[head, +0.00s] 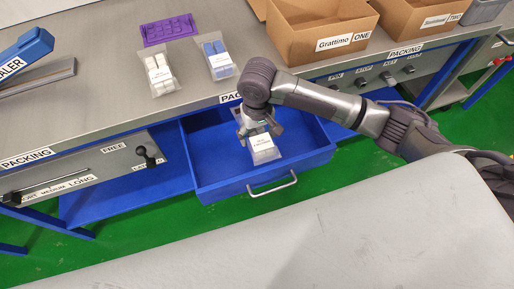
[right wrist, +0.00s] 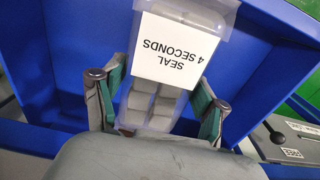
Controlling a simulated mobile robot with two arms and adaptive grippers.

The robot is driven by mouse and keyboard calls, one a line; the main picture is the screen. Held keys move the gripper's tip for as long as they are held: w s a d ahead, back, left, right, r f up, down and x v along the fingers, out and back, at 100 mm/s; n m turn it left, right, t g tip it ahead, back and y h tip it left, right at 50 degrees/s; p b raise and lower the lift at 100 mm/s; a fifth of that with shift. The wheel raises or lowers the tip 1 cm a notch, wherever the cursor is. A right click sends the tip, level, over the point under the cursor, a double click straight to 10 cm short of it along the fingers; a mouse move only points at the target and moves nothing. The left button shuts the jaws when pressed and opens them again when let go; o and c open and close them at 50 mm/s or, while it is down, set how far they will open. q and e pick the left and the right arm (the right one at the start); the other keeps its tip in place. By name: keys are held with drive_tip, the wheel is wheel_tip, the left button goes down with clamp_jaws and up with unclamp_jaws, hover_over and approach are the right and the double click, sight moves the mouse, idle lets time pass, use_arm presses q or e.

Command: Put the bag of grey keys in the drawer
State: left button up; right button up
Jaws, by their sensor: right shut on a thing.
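The bag of grey keys (head: 264,149) is clear with a white label; in the right wrist view the grey keys (right wrist: 150,104) show below a label reading "SEAL 4 SECONDS". My right gripper (head: 258,127) is shut on the bag; its two fingers (right wrist: 158,92) stand either side of it in the wrist view. The blue drawer (head: 315,157) is pulled open below the bench top, and its blue walls also show in the wrist view (right wrist: 62,62). The bag is over or within the drawer; I cannot tell whether it touches the floor. My left gripper is out of view.
On the steel bench (head: 110,110) lie a bag of white keys (head: 160,74), a bag of blue keys (head: 217,56) and a purple tray (head: 169,29). Cardboard boxes (head: 305,48) stand at the back right. A blue sealer (head: 28,50) is at the left.

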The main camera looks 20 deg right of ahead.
sight(258, 133)
wheel_tip(258, 133, down, 8)
drive_tip(key=shift+f+b, duration=0.15)
drive_tip(key=shift+b, duration=0.25)
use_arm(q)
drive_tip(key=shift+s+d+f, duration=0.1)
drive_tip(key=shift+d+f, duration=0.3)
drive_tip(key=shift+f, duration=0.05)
use_arm(e)
drive_tip(key=o, duration=1.3)
drive_tip(key=shift+f, duration=0.1)
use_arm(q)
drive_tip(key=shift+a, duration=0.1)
use_arm(e)
wheel_tip(258, 133, up, 12)
drive_tip(key=shift+r+p, duration=0.15)
drive_tip(key=shift+p, duration=0.5)
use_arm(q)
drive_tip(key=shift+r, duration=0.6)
